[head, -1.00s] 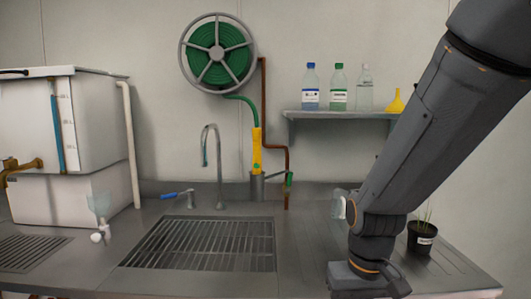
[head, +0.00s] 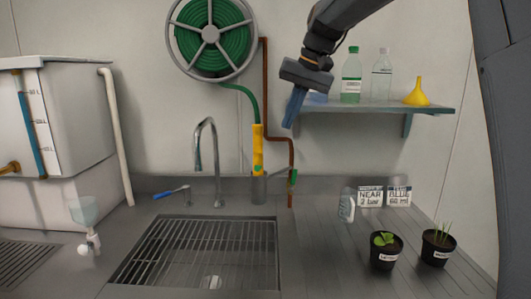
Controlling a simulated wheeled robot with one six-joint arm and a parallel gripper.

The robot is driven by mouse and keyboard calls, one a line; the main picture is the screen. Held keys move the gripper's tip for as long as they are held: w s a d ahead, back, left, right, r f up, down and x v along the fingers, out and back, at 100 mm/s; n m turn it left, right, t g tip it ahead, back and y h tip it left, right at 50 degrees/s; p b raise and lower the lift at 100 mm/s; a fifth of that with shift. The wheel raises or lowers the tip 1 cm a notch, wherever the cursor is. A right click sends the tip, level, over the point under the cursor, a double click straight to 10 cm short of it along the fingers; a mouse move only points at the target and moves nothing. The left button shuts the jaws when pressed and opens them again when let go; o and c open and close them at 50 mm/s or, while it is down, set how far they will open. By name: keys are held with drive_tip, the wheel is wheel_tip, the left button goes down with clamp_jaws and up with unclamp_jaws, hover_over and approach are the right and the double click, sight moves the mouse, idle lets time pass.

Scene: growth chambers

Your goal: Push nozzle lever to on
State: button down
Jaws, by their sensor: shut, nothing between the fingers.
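The yellow hose nozzle (head: 258,143) stands upright in a grey holder (head: 258,188) behind the sink. A small green part shows low on the nozzle; I cannot tell whether it is its lever or how it is set. A green hose (head: 246,95) runs from its top to the wall reel (head: 211,38). My gripper (head: 292,115) is shut and empty, pointing down in front of the shelf's left end. In the picture it is above and right of the nozzle, apart from it.
A brown pipe (head: 266,85) with a green handle (head: 293,177) runs right of the nozzle. The tap (head: 205,150) and a blue-handled lever (head: 171,192) stand left of it. Bottles (head: 351,78) and a yellow funnel (head: 417,93) stand on the shelf (head: 430,109). Two potted plants (head: 386,256) (head: 438,249) stand right.

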drive_tip(key=p, duration=0.3)
approach(257, 168)
drive_tip(key=w+d+f, duration=0.3)
drive_tip(key=w+f, duration=0.1)
drive_tip(key=a, duration=0.1)
drive_tip(key=a+f, duration=0.1)
drive_tip(key=a+p, duration=0.1)
drive_tip(key=shift+s+a+f, duration=0.2)
drive_tip(key=shift+a+f, duration=0.1)
drive_tip(key=shift+f, duration=0.05)
drive_tip(key=shift+d, duration=0.15)
drive_tip(key=shift+f+b, duration=0.15)
drive_tip(key=shift+b, duration=0.25)
